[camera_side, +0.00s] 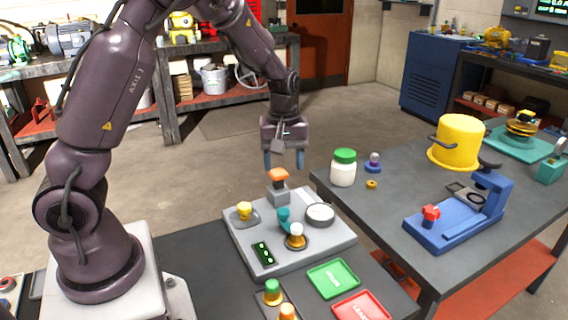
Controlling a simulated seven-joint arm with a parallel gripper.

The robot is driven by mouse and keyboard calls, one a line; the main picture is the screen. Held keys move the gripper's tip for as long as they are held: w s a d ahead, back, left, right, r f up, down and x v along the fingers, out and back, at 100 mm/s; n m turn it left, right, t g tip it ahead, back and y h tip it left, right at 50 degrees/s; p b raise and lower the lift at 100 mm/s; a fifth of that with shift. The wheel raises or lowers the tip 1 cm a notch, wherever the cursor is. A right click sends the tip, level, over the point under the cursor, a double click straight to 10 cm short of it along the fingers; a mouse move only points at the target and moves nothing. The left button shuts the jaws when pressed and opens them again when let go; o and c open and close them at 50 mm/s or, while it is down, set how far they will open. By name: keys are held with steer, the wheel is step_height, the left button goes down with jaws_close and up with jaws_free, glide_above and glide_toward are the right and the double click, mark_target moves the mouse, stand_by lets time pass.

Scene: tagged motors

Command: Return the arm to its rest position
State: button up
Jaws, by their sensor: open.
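My gripper (284,160) is at the end of the dark purple arm. It points down with its two blue-grey fingers apart and nothing between them. It hangs in the air above and behind the grey fixture plate (327,251). An orange-topped grey block (279,187) stands on the plate below the fingers, apart from them. The plate also carries a yellow knob (244,210), a teal part (284,218), a round silver disc (320,213), a white-topped brass piece (296,236) and a dark green strip (263,253).
A green tray (333,279) and a red tray (361,306) lie in front of the plate. Small green and orange-topped parts (272,291) stand left of them. The right table holds a white jar (343,168), a yellow bucket (458,139) and a blue vise-like fixture (455,215).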

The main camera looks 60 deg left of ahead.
steer(key=s+d+r+m+t, duration=0.2)
steer(key=s+d+r+m, duration=0.4)
steer(key=s+r, duration=0.2)
steer(key=s+d+r+m+t, duration=0.3)
steer(key=s+d+r+m, duration=0.3)
steer(key=s+r+m, duration=0.1)
steer(key=shift+s+r+m+t, duration=0.3)
steer(key=shift+s+r, duration=0.25)
steer(key=shift+s, duration=0.65)
steer(key=shift+o, duration=0.2)
